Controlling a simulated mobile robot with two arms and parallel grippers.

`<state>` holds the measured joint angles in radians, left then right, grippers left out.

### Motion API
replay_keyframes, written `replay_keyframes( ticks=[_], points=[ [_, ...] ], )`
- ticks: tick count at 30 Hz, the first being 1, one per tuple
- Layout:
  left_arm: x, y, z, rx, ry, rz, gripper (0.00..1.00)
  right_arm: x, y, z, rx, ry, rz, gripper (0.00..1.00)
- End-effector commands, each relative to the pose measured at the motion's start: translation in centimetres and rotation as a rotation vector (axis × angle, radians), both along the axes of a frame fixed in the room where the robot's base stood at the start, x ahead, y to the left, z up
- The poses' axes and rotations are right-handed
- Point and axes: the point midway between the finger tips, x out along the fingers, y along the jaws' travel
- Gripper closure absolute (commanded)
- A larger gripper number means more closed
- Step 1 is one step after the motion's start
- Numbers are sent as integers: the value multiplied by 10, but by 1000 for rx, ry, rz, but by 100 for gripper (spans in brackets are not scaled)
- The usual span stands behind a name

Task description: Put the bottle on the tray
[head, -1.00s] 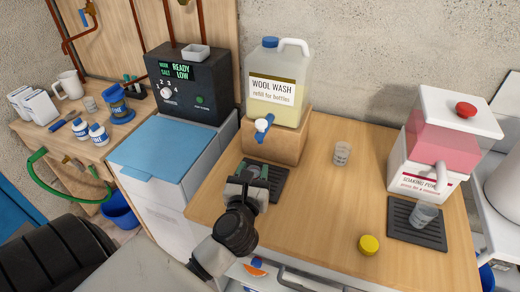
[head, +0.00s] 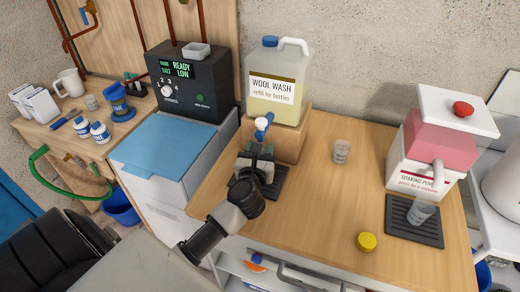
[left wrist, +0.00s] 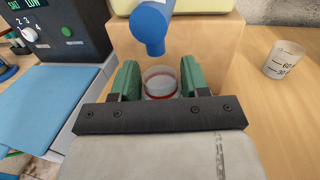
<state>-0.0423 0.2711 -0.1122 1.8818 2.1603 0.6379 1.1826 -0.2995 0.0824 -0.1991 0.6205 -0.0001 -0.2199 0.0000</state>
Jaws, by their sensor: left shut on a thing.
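My left gripper (head: 258,155) is in front of the wool wash jug's tap. In the left wrist view, its green fingers (left wrist: 160,82) are shut on a clear bottle (left wrist: 161,83) with a red ring, seen from above at its open top. The blue tap part (left wrist: 152,27) is just above and beyond the bottle. A dark ridged tray (head: 280,183) lies below the tap, partly hidden by my gripper. I cannot tell whether the bottle touches it. My right gripper is not in view.
The wool wash jug (head: 280,75) stands on a wooden block (head: 291,146). A clear measuring cup (head: 341,151) and a yellow cap (head: 366,242) are to the right. A soaking powder dispenser (head: 435,150) stands by another dark tray (head: 420,235) with a clear cup (head: 420,211).

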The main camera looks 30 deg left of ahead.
Motion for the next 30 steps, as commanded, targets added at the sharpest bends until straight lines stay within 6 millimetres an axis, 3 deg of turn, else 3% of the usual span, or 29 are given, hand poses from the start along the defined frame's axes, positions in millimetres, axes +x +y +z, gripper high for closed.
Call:
replay_keyframes(
  ticks=[3,4,9,20,30],
  points=[
    [0,0,-4,0,0,0,100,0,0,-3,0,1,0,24],
    [0,0,-3,0,0,0,52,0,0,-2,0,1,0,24],
    [0,0,-3,0,0,0,29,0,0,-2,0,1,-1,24],
    [-4,-2,-1,-1,2,0,29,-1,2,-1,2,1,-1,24],
    [-66,-29,-3,-3,2,0,29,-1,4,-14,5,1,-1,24]
  ],
)
